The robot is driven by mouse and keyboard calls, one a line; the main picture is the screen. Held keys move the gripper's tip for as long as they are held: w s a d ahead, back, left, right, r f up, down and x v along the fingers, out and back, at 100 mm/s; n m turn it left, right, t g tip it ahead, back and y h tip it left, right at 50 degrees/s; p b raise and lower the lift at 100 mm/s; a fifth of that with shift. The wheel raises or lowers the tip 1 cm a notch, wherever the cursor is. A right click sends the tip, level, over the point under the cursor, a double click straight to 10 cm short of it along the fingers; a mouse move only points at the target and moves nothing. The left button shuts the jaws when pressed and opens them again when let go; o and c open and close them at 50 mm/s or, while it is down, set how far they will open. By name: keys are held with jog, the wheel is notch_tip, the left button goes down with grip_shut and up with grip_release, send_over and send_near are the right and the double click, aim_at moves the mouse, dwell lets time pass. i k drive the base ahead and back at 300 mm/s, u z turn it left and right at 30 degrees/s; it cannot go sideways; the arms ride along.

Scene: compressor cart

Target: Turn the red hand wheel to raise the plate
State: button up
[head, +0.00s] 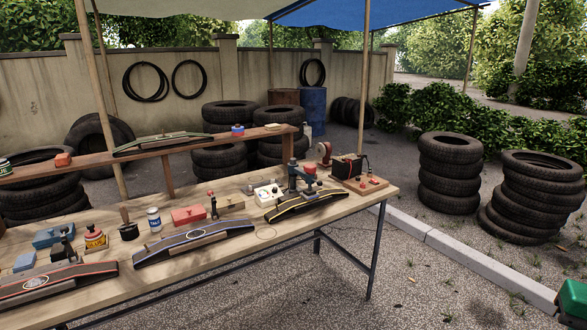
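I cannot make out a red hand wheel for certain. A small reddish round part (325,153) stands at the far right end of the workbench, beside a dark box, and is too small to identify. I cannot tell which part is the plate. My gripper is not in view.
The long wooden workbench (345,196) holds tins, red boxes and several long dark tool-like pieces. Tyre stacks (449,175) stand at the right. A green object (573,299) shows at the lower right edge.

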aim_at(310, 168)
jog(key=z, duration=0.05)
jog(key=i, duration=0.9)
